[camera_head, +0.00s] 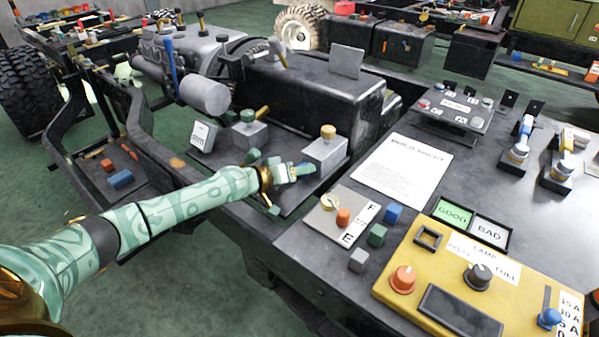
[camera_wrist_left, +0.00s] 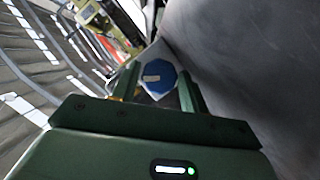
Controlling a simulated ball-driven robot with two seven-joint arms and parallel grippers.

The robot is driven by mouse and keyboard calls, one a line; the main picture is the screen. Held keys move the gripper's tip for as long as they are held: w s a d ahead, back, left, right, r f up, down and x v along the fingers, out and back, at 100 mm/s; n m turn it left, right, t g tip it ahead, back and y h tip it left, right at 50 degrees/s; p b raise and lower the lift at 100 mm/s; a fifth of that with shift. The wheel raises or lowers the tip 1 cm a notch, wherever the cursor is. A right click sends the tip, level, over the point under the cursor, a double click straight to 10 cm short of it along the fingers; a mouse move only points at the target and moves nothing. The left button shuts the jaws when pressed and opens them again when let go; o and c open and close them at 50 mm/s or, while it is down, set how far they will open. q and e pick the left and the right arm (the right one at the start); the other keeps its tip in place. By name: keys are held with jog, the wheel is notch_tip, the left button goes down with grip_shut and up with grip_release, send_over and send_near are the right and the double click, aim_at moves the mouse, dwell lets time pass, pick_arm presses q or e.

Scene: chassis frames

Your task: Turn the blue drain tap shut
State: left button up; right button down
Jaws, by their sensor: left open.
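The blue drain tap (camera_wrist_left: 160,76) is an eight-sided knob with a cream bar on its face, seen in the left wrist view. It lies between and just beyond the tips of my left gripper (camera_wrist_left: 159,84), whose two green fingers are apart. In the head view a bit of blue (camera_head: 305,169) shows at the fingertips of my left gripper (camera_head: 290,173), low on the side of a grey box (camera_head: 324,157). The gripper hides most of the tap there. I cannot tell whether the fingers touch it. My right gripper is not in view.
A tan knob (camera_head: 328,131) tops the grey box. A second grey box with a green knob (camera_head: 248,116) stands to its left. On the bench at the right are a build sheet (camera_head: 402,172), a fuel-gauge panel (camera_head: 335,222), small cubes and a yellow panel (camera_head: 462,262).

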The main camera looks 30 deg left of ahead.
pick_arm(q)
jog(key=c, duration=0.7)
jog(key=shift+r, duration=0.1)
jog(key=shift+r+m+y+p, duration=0.3)
jog(key=shift+m+p, duration=0.1)
jog(key=shift+p, duration=0.5)
jog(key=m+y+p, duration=0.1)
jog(key=p, duration=0.2)
jog(key=m+y+p, duration=0.1)
jog(key=m+p, duration=0.1)
jog(key=m+y+p, duration=0.1)
jog(key=p, duration=0.2)
jog(key=shift+d+p, duration=0.3)
jog(key=shift+p, duration=0.05)
jog(key=shift+f+m+y+p, duration=0.15)
jog(key=shift+m+y+p, duration=0.45)
jog(key=shift+m+p, duration=0.4)
jog(key=shift+s+f+m+y, duration=0.1)
jog(key=shift+m+y, duration=0.2)
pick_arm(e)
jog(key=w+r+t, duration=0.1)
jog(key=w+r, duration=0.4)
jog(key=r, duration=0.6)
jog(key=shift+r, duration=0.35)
pick_arm(q)
jog(key=shift+f, duration=0.1)
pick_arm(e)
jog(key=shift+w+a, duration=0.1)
